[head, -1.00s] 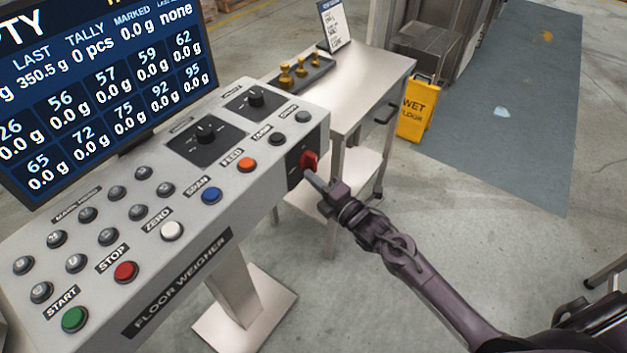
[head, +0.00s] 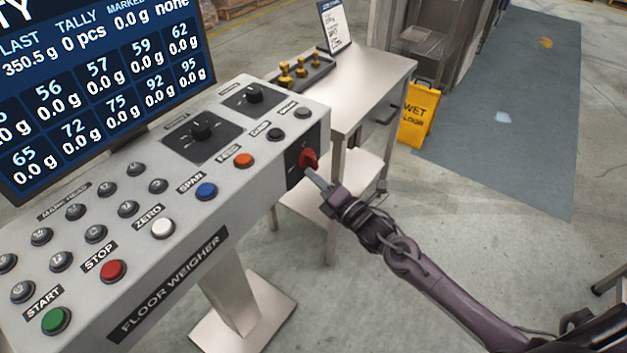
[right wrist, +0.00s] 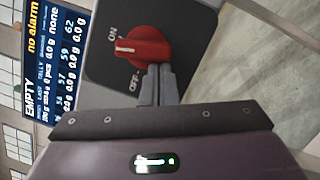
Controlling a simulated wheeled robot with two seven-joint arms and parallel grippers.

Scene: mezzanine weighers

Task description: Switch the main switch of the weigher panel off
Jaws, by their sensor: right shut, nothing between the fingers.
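The weigher panel (head: 262,177) is a grey sloped console marked FLOOR WEIGHER. Its main switch (head: 308,159) is a red rotary knob on a black plate on the panel's right end face. In the right wrist view the red knob (right wrist: 145,47) has a white mark at its left end, close to the ON label; the OFF label is below. My right gripper (head: 316,180) is shut and empty, its fingertips right at the lower edge of the knob in the right wrist view (right wrist: 158,72). Whether they touch it I cannot tell. My left gripper is not in view.
The panel top carries a green start button (head: 56,320), a red stop button (head: 113,270), other buttons and two black dials. A display (head: 100,90) stands behind. A steel table (head: 362,85) with brass weights and a yellow wet-floor sign (head: 418,113) stand beyond.

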